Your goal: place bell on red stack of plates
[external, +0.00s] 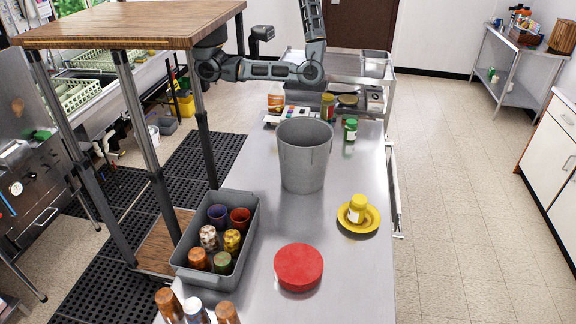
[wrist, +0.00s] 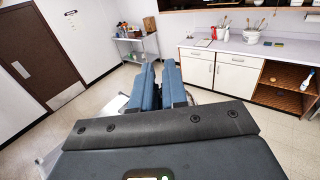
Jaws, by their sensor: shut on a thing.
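The red stack of plates (external: 299,267) is a round red pile near the front of the steel table. My gripper (wrist: 160,80) shows in the wrist view, its two blue-grey fingers close together with a narrow gap. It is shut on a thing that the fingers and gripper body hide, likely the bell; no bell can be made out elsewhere. My gripper is beyond the top edge of the external view, where my arm rises behind the table, far from the red stack.
A tall grey bin (external: 304,158) stands mid-table. A yellow plate (external: 371,222) with a yellow jar (external: 357,206) sits at right. A grey crate (external: 188,272) of cups and jars is at left. A wooden-topped shelf (external: 130,25) overhangs the left side. The table around the red stack is clear.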

